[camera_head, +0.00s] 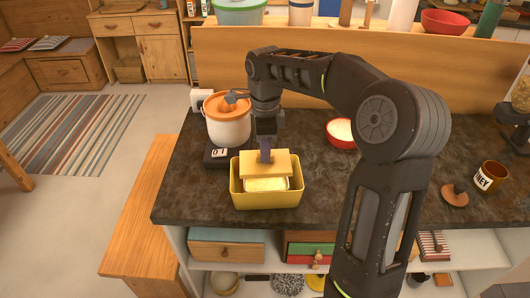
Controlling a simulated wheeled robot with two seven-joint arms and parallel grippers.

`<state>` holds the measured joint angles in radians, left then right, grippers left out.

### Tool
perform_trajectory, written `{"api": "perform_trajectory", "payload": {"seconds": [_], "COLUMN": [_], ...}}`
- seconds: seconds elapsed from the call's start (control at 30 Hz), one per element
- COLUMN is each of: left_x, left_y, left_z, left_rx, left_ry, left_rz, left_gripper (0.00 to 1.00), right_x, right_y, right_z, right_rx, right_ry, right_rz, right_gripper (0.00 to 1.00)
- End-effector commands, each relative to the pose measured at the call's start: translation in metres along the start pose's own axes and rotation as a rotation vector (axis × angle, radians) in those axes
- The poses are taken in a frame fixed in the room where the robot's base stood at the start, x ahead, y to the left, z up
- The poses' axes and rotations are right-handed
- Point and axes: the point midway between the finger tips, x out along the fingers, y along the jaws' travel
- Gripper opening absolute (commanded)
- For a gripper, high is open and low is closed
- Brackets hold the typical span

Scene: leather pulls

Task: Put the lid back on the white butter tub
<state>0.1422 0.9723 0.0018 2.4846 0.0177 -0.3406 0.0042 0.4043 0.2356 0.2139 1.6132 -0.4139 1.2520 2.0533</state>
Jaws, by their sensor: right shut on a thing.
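A yellow open tub (267,201) stands near the front edge of the dark counter, with a pale block (266,184) inside it. My right gripper (265,154) points down over the tub and is shut on a flat yellow lid (281,165). The lid is roughly level and covers the back part of the tub in this view. I cannot tell whether it touches the tub or the block. The tub looks yellow rather than white. My left gripper is not in view.
A white crock (228,130) with an orange lid and a black scale (217,158) stand left behind the tub. A red bowl (341,132) is behind to the right. Bare counter (185,196) lies left of the tub.

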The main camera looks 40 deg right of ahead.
Motion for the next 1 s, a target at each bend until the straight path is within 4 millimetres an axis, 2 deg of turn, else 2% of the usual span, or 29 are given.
{"api": "perform_trajectory", "payload": {"seconds": [0.37, 1.0], "left_x": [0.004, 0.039], "left_y": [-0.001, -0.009], "left_z": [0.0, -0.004], "left_rx": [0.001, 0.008], "left_ry": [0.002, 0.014], "left_rz": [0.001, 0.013], "left_gripper": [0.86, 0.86], "right_x": [0.005, 0.059], "right_y": [0.0, 0.0], "right_z": [0.0, 0.0], "right_rx": [0.0, -0.001], "right_ry": [0.0, 0.0], "right_rz": [0.001, 0.0], "right_gripper": [0.0, 0.0]}}
